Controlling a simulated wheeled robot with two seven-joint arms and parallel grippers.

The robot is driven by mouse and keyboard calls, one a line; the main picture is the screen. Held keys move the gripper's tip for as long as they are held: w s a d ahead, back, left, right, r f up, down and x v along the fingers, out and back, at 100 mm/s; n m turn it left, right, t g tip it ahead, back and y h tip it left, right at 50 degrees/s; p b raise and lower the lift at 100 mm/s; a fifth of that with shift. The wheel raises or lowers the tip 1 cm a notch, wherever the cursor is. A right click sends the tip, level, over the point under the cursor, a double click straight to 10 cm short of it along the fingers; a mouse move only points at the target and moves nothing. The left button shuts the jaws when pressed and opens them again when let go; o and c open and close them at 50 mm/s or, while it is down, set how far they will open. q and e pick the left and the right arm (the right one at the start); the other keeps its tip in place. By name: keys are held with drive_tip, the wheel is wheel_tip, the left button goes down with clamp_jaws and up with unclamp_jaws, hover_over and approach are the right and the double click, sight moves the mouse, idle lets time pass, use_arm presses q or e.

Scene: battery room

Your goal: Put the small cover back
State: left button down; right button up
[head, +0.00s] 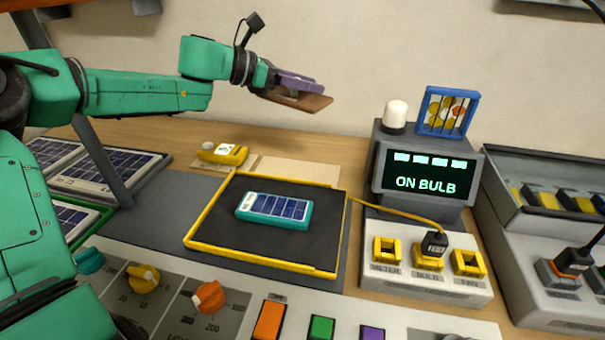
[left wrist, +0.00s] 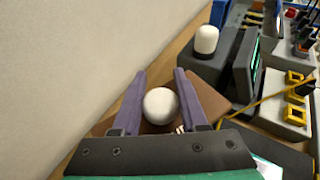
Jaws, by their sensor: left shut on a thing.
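The small cover (head: 310,103) is a thin brown plate held in the air by my left gripper (head: 302,84), above and behind the black tray. In the left wrist view the cover (left wrist: 211,98) has a round white knob (left wrist: 161,105). The purple fingers of my left gripper (left wrist: 160,75) stand on both sides of the knob, shut on it. Part of the plate is hidden behind the fingers. My right gripper is not in view.
A yellow-edged black tray (head: 215,244) holds a teal-framed solar panel (head: 274,209). A yellow device (head: 222,153) and a pale flat board (head: 300,172) lie behind it. The display (head: 426,172) reads "ON BULB", with a white bulb (head: 395,114) on its housing. Knobs and buttons line the front.

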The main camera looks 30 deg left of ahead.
sight(306, 171)
use_arm(q)
wheel_tip(306, 171, down, 19)
drive_tip(key=shift+s+d+r, duration=0.1)
drive_tip(key=shift+f+b, duration=0.25)
drive_tip(key=shift+b, duration=0.35)
drive_tip(key=shift+c, duration=2.2)
unclamp_jaws()
drive_tip(key=shift+r, duration=0.1)
